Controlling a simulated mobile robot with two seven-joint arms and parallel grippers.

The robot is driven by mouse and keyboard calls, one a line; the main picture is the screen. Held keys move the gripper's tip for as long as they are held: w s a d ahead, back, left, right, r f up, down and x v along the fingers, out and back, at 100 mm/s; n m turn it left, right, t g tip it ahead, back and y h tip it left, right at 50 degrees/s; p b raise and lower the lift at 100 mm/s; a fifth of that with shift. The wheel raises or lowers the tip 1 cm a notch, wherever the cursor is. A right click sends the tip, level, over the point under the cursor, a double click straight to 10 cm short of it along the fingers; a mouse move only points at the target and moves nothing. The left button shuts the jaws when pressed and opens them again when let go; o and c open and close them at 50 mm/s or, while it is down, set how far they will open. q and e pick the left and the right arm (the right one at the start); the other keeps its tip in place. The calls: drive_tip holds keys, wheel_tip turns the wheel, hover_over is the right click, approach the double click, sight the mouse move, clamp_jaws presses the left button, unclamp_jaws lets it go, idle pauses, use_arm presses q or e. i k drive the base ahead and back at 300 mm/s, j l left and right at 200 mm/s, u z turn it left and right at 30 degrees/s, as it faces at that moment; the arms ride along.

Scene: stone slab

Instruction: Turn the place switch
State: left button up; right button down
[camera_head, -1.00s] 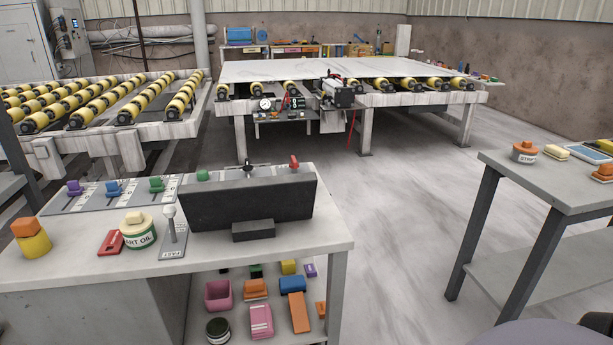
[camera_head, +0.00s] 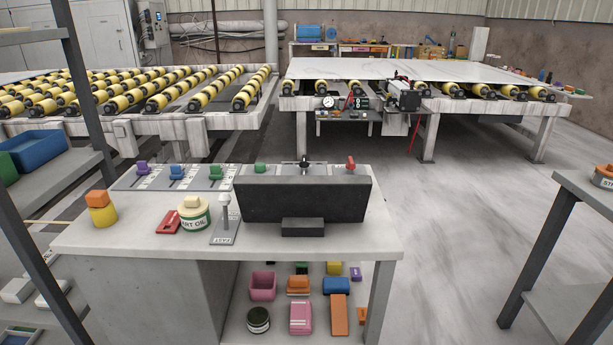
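A row of small switches stands along the back of the near table (camera_head: 110,243). From left to right they are a purple switch (camera_head: 142,168), a blue switch (camera_head: 177,172), a green switch (camera_head: 215,173), another green switch (camera_head: 260,168), a black switch (camera_head: 304,164) and a red switch (camera_head: 351,163). Their labels are too small to read, so I cannot tell which one is the place switch. A white-knobbed lever (camera_head: 225,205) stands upright on a grey plate in front of them. Neither of my grippers is in view.
A black panel (camera_head: 302,199) partly hides the right-hand switches. A round tin (camera_head: 194,216), a red block (camera_head: 169,222) and an orange-and-yellow piece (camera_head: 101,208) stand on the tabletop. A shelf rack (camera_head: 75,90) is at left.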

sight(304, 163)
drive_tip(key=l+z, duration=0.1)
drive_tip(key=z, duration=1.85)
drive_tip(key=i+l, duration=0.1)
drive_tip(key=i, duration=0.95)
drive_tip(key=i+j+u, duration=0.1)
drive_tip(key=i+u, duration=1.15)
drive_tip(key=i+l+u, duration=0.1)
drive_tip(key=i+u, duration=0.3)
drive_tip(key=i, duration=0.15)
drive_tip(key=i+j+u, duration=0.1)
drive_tip(key=i+u, duration=0.15)
drive_tip(key=i, duration=0.9)
drive_tip(key=i+l+u, duration=0.2)
drive_tip(key=i, duration=0.95)
